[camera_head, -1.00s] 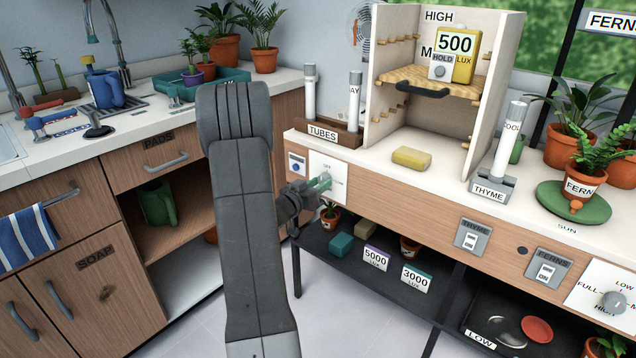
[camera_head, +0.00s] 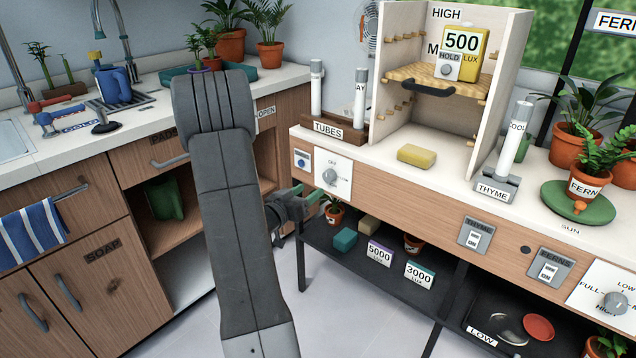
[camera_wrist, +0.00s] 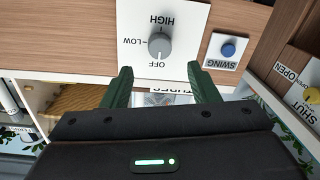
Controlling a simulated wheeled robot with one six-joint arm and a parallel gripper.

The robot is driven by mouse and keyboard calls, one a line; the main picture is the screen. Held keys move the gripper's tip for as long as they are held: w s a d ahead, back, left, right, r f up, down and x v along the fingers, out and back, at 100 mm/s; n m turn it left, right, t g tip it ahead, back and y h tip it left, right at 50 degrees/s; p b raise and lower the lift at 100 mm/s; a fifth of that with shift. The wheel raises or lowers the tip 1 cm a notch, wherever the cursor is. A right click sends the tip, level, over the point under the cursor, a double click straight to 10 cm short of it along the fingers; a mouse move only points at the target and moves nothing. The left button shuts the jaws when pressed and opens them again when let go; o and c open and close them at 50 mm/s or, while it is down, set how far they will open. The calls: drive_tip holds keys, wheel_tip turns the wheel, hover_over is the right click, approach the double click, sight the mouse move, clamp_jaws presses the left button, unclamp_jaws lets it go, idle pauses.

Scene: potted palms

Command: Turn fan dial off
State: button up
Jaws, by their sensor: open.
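The fan dial (camera_head: 330,177) is a round grey knob on a white plate with OFF, LOW and HIGH marks, on the wooden counter front. In the wrist view the knob (camera_wrist: 159,46) appears upside down; a pale mark on it seems to point to OFF. My gripper (camera_head: 306,194) has green fingers and is open and empty, just left of and below the dial. In the wrist view my gripper (camera_wrist: 163,72) has its fingertips apart on either side below the knob, not touching it. Part of the fan (camera_head: 371,22) shows behind the shelf unit.
A plate with a blue SWING button (camera_head: 302,160) sits beside the dial. The TUBES rack (camera_head: 340,133) stands on the counter above. A small potted plant (camera_head: 334,212) and several boxes sit on the dark shelf below.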

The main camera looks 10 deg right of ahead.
sight(327, 178)
drive_tip(key=v, duration=0.6)
drive_tip(key=shift+p, duration=0.35)
drive_tip(key=b+x, duration=0.2)
drive_tip(key=x, duration=1.1)
drive_tip(key=shift+w+d, duration=0.2)
drive_tip(key=shift+d, duration=0.1)
drive_tip(key=shift+b, duration=0.45)
drive_tip(key=shift+r+p, duration=0.2)
drive_tip(key=shift+p, duration=0.2)
